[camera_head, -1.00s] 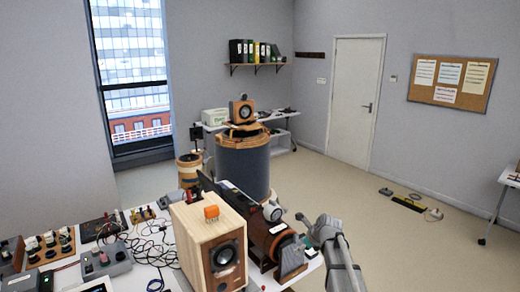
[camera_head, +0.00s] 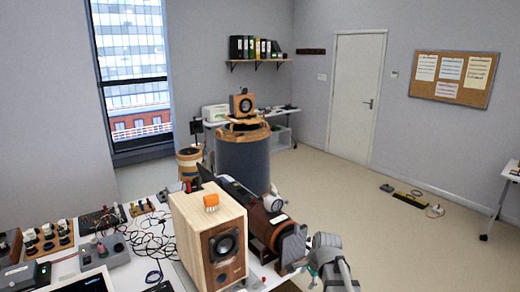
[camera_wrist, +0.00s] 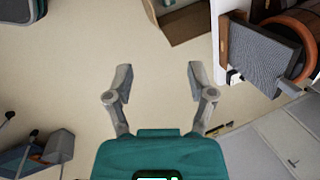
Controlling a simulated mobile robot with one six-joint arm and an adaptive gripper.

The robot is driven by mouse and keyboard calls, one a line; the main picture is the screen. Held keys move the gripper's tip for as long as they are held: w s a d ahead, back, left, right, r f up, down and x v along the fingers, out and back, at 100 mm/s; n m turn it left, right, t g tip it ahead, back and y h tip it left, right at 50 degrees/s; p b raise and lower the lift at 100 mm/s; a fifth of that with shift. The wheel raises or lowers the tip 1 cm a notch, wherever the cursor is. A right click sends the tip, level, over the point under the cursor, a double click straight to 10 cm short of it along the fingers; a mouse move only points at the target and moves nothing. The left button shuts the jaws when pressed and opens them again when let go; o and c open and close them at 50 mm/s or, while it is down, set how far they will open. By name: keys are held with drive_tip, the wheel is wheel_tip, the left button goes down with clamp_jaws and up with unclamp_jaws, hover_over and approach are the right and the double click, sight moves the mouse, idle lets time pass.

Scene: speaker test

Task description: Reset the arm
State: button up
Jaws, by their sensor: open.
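My gripper (camera_wrist: 158,82) is open and empty in the wrist view, with its two grey fingers spread over bare floor. In the head view my arm is at the lower right, beside the brown cylindrical device on the bench; the fingertips are hard to make out there. In the wrist view the edge of the bench and a brown cylinder with a grey ribbed plate (camera_wrist: 262,58) are to the right of the fingers, apart from them.
A second speaker (camera_head: 242,104) sits on a blue-grey drum (camera_head: 243,165) behind. An open cardboard box (camera_wrist: 185,20) is on the floor. The floor towards the door is mostly clear.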

drive_tip(key=s+f+n+g+h+b, duration=0.1)
drive_tip(key=s+f+n+b, duration=0.1)
drive_tip(key=s+n, duration=0.4)
drive_tip(key=s+d+f+n+g+h+b, duration=0.1)
drive_tip(key=s+f+n+b, duration=0.1)
drive_tip(key=s+n, duration=0.5)
drive_tip(key=shift+s+f+n+g, duration=0.2)
drive_tip(key=shift+f+n+g, duration=0.1)
drive_tip(key=shift+f, duration=0.5)
